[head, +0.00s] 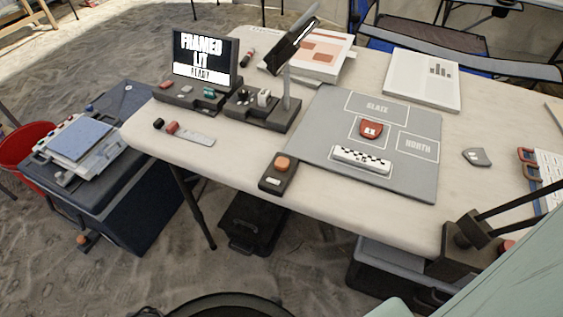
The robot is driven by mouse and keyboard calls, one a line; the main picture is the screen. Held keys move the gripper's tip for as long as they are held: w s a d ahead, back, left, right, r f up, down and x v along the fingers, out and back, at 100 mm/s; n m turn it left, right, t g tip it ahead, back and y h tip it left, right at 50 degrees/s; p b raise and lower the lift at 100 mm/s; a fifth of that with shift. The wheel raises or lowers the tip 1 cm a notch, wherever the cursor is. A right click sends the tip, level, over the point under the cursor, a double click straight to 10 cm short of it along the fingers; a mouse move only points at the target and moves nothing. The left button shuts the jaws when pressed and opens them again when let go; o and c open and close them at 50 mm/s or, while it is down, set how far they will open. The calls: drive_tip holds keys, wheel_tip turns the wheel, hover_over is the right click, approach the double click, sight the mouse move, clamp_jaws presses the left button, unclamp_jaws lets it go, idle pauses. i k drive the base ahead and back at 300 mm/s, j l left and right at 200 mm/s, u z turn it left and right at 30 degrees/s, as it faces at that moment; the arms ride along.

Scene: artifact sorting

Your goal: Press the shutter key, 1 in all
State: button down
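A dark key box (277,182) with a round orange button (282,163) on top sits near the table's front edge; this looks like the shutter key. Nothing touches it. A small screen (201,60) behind it at left reads "FRAMED", "LIT" and a smaller line that seems to say "READY". A grey board (425,116) right of the key carries a red sherd (371,129) with a white label and a checkered scale bar (361,160). A dark tilted device on a stand (292,50) rises behind the board's left edge. My gripper is not in view.
A dark clamp-like base with black rods (466,242) stands at the table's front right edge. A grey piece (476,157) lies right of the board. White books (422,80) lie at the back. The pale tabletop (235,166) left of the key is mostly clear.

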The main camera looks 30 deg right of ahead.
sight(283, 164)
drive_tip(key=k, duration=0.6)
drive_tip(key=z, duration=2.2)
drive_tip(key=k+j, duration=0.15)
drive_tip(key=j, duration=0.15)
drive_tip(key=k+j, duration=0.15)
drive_tip(key=j, duration=0.2)
drive_tip(key=k+j, duration=0.1)
drive_tip(key=j, duration=0.2)
